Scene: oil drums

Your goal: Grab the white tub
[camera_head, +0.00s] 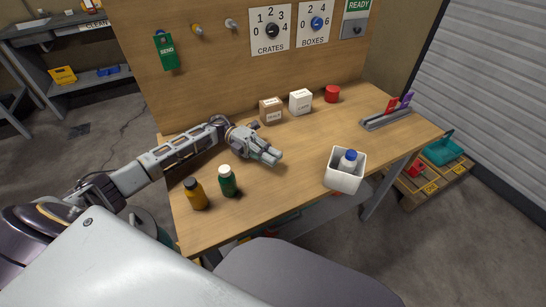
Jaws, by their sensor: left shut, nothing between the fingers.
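The white tub (344,180) is an open square container near the table's front edge, right of the middle. A bottle with a blue cap (348,160) stands inside it. My left gripper (277,158) is over the table, to the left of the tub and clearly apart from it. Its fingers are shut with nothing between them. My right gripper is not in view.
A green bottle with a white cap (228,182) and an amber bottle (196,194) stand at the table's left front. A brown box (271,110), a white box (300,101) and a red container (332,94) stand behind. A grey rack (386,119) lies at right.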

